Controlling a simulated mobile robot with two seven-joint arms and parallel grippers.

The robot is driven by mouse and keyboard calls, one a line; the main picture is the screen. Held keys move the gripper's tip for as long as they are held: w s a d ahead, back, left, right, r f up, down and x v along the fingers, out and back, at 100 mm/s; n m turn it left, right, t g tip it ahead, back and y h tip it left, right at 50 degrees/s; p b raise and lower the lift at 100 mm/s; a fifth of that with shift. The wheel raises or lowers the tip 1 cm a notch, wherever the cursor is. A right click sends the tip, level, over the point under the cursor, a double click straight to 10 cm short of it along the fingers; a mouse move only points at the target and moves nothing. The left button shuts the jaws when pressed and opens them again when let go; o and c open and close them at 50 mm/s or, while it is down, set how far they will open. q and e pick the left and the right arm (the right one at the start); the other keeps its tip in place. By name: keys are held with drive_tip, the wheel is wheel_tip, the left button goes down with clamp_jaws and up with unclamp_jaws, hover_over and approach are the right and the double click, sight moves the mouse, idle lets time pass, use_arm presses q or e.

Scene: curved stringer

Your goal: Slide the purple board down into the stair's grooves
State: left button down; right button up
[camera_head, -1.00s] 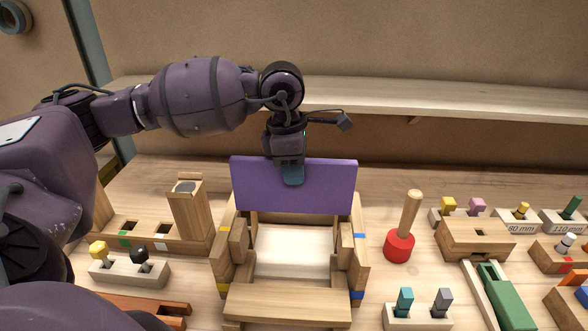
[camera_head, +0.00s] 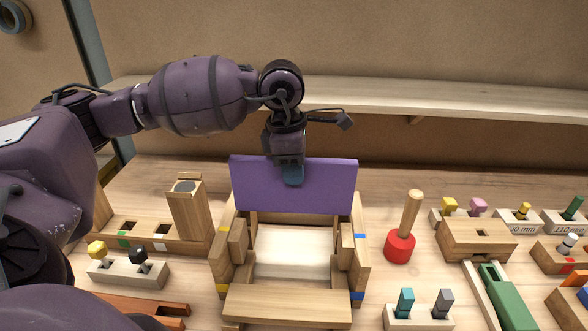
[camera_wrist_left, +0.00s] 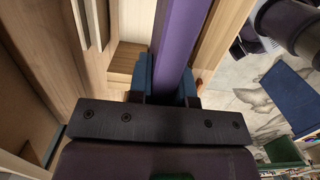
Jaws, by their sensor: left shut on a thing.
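The purple board (camera_head: 325,188) stands upright across the back of the wooden stair (camera_head: 287,304) in the head view. My left gripper (camera_head: 292,176) is shut on the middle of the board's top edge. The left wrist view shows the board (camera_wrist_left: 177,40) between the blue finger pads (camera_wrist_left: 165,84). The board's ends reach over both stair sides; its lower edge is near their tops at the back. I cannot tell whether its ends sit in the grooves. My right gripper is not in view.
A red-headed mallet (camera_head: 400,246) stands right of the stair. A wooden block with an upright post (camera_head: 189,210) is at the left. Peg holders (camera_head: 419,317) and a green piece (camera_head: 508,297) lie to the right. A shelf (camera_head: 440,101) runs along the back.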

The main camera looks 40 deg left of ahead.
sight(297, 211)
use_arm(q)
drive_tip(key=shift+f+b, duration=0.3)
drive_tip(key=shift+f, duration=0.15)
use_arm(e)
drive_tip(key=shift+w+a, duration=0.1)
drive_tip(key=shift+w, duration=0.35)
use_arm(q)
drive_tip(key=shift+f, duration=0.15)
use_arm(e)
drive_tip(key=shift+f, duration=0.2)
use_arm(q)
drive_tip(key=shift+f+b, duration=0.35)
drive_tip(key=shift+f, duration=0.25)
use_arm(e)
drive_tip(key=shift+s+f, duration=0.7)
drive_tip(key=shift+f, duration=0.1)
use_arm(q)
drive_tip(key=shift+f, duration=0.25)
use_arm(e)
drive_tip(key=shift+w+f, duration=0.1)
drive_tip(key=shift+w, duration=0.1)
use_arm(q)
drive_tip(key=shift+f+b, duration=0.25)
drive_tip(key=shift+b, duration=0.15)
drive_tip(key=shift+f, duration=0.15)
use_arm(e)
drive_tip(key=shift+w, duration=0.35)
